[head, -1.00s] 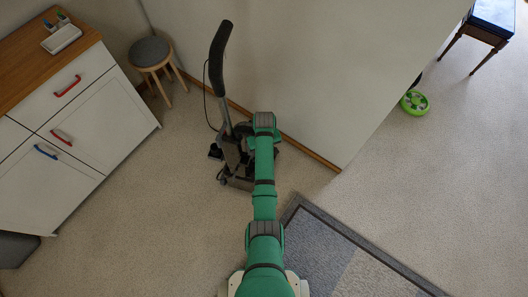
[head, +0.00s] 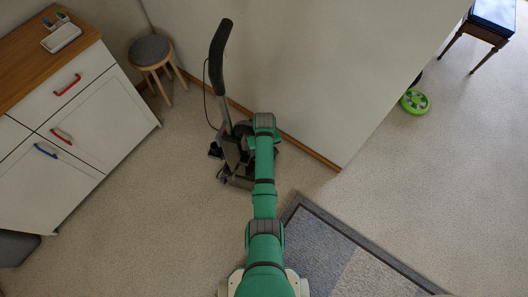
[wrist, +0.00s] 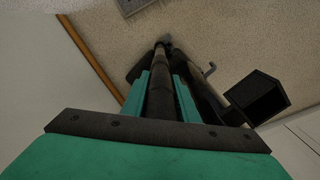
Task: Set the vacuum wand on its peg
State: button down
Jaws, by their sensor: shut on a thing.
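An upright vacuum stands on the carpet by the wall, with its tall black handle (head: 221,60) and dark body (head: 236,170) left of my arm in the head view. In the wrist view my gripper (wrist: 161,97) is shut on the dark tubular vacuum wand (wrist: 160,70), which runs between its green fingers. The wand's far end lies close to the vacuum's body. A small grey hook (wrist: 209,70) sticks out to the right of the wand; I cannot tell if it is the peg.
A black open box shape (wrist: 258,96) is right of the wand. A round stool (head: 150,54) and white cabinet (head: 75,125) stand to the left. A wall with wooden skirting (head: 308,152) is behind the vacuum. A grey rug (head: 330,255) lies at front right; carpet at left is clear.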

jog(key=shift+f, duration=0.2)
jog(key=c, duration=1.3)
grip_release()
jog(key=shift+c, duration=0.2)
notch_tip(320, 180, up, 11)
jog(key=shift+f, duration=0.1)
